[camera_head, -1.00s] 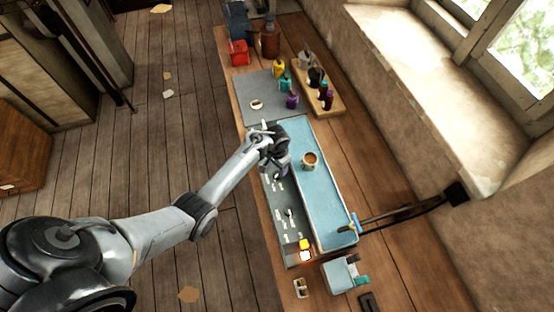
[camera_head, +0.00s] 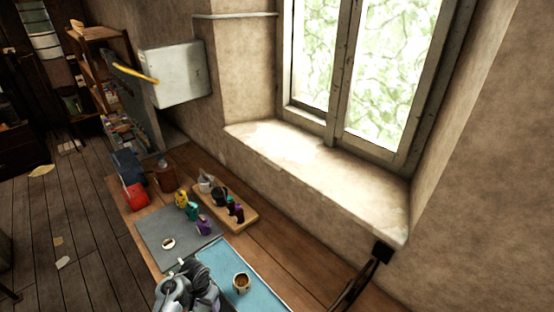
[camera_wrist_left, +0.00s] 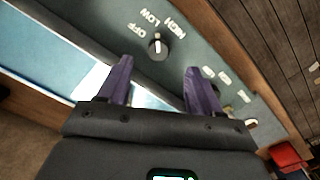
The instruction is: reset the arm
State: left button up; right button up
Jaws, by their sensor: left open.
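My left gripper (camera_head: 188,290) shows at the bottom edge of the head view, beside the blue mat (camera_head: 262,288); most of my arm is cut off below. In the left wrist view its two purple fingers (camera_wrist_left: 160,80) are spread apart with nothing between them. A dark round knob (camera_wrist_left: 158,46) on a grey control panel (camera_wrist_left: 190,62) lies beyond the fingertips, near the left finger, with OFF, LOW and HIGH printed around it. No contact with the knob is visible. My right gripper is in neither view.
A cup (camera_head: 241,283) stands on the blue mat. A grey mat (camera_head: 190,246), small coloured bottles, a wooden tray (camera_head: 246,222) and a red container (camera_head: 135,197) sit farther along the bench. The window wall borders the bench's right side.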

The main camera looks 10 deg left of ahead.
pick_arm(q)
jog(key=s+d+f+g+y, duration=0.15)
jog(key=s+f, duration=0.25)
jog(key=s, duration=0.8)
jog(key=s+d+f, duration=0.2)
jog(key=s+f, duration=0.2)
jog(key=s, duration=0.7)
jog(key=s+d+r+m+t, duration=0.1)
jog(key=s+d+r, duration=0.1)
jog(key=r, duration=0.2)
jog(key=s+d+r+t, duration=0.1)
jog(key=s+d+r, duration=0.2)
jog(key=r, duration=0.1)
jog(key=w+d+r+t+h, duration=0.1)
jog(key=r, duration=0.6)
jog(key=w+d+r+t, duration=0.2)
jog(key=r, duration=0.6)
jog(key=shift+w+r+h, duration=0.15)
jog(key=shift+w+h, duration=0.15)
jog(key=shift+h, duration=0.05)
